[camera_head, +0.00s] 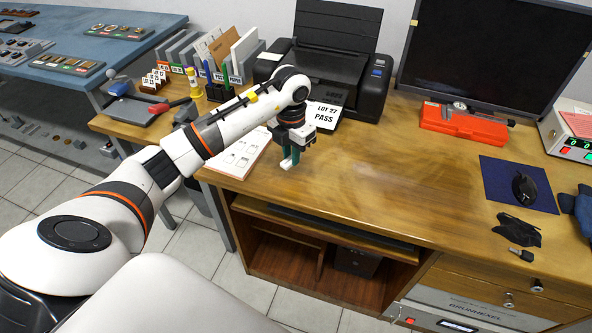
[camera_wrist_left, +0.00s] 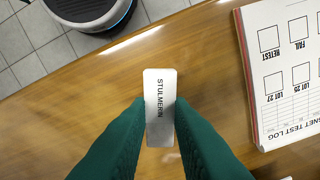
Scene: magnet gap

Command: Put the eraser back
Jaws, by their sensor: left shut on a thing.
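The eraser (camera_wrist_left: 159,90) is a white block with "STULMERIN" printed on it. It sits between the green fingers of my left gripper (camera_wrist_left: 160,118) in the left wrist view. In the head view my left gripper (camera_head: 290,158) points down over the front part of the wooden desk, shut on the eraser (camera_head: 286,165), of which only a small pale end shows. Whether the eraser touches the desk I cannot tell. My right gripper is out of view.
A magnet test log pad (camera_head: 238,155) lies left of the gripper. A black printer (camera_head: 335,70) with a "LOT 27 PASS" sheet (camera_head: 324,115) stands behind. A red case (camera_head: 463,122), monitor (camera_head: 490,50) and blue mat (camera_head: 500,178) are at right. The desk middle (camera_head: 400,160) is clear.

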